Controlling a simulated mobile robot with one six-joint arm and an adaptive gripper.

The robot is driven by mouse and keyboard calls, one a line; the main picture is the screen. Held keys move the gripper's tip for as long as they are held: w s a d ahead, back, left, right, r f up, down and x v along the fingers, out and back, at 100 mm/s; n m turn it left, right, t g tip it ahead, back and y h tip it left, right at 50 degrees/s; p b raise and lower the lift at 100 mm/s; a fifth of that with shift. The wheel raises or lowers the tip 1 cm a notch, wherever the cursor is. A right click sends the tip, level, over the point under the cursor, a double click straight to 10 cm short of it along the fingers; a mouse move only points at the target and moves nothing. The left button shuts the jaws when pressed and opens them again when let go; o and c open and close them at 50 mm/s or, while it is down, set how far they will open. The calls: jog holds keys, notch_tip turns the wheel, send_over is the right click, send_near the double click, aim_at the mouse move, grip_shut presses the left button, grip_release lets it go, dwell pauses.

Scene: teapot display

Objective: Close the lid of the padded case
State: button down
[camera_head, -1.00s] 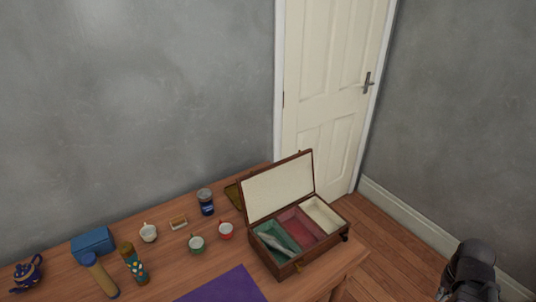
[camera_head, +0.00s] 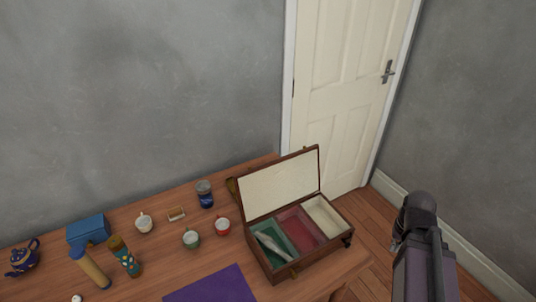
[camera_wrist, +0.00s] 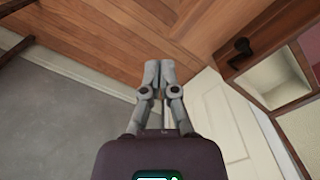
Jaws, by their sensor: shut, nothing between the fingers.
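The padded case (camera_head: 308,256) is a brown box on the right end of the table. Its lid (camera_head: 280,183) stands open, tilted up at the back, with a cream lining. Inside are green, red and cream compartments, and a greyish-white item (camera_head: 272,246) lies in the green one. In the wrist view, part of the case (camera_wrist: 283,92) shows at the right edge with a dark latch. My gripper (camera_wrist: 160,68) is shut and empty, apart from the case, over the wooden floor in that view. In the head view my arm is right of the case; the fingertips are hard to make out.
A purple mat (camera_head: 212,286) lies in front. A door (camera_head: 348,85) stands behind.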

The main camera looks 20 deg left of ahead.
jog(key=shift+w+a, duration=0.1)
jog(key=shift+a, duration=0.2)
jog(key=shift+a, duration=0.1)
jog(key=w+a+r+n+p, duration=0.2)
jog(key=w+a+r+p, duration=0.15)
jog(key=a, duration=0.35)
jog(key=w+a+r+n+t+y+p, duration=0.1)
jog(key=w+a+r+n+p, duration=0.15)
jog(key=w+a, duration=0.35)
jog(key=w+a+r+n+p, duration=0.1)
jog(key=w+a+r+p, duration=0.25)
jog(key=a, duration=0.45)
jog(key=w+a+r+n+p, duration=0.1)
jog(key=a+r+n+p, duration=0.1)
jog(key=a, duration=1)
jog(key=w+a+r+n+t+y+p, duration=0.1)
jog(key=a+r+p, duration=0.4)
jog(key=a, duration=0.6)
jog(key=shift+w+a+r+n+y, duration=0.35)
jog(key=shift+w+r+n, duration=0.2)
jog(key=shift+n, duration=0.2)
jog(key=shift+f, duration=0.15)
notch_tip(320, 180, down, 9)
jog(key=b, duration=0.9)
jog(key=shift+s+d, duration=0.4)
jog(key=shift+d, duration=0.05)
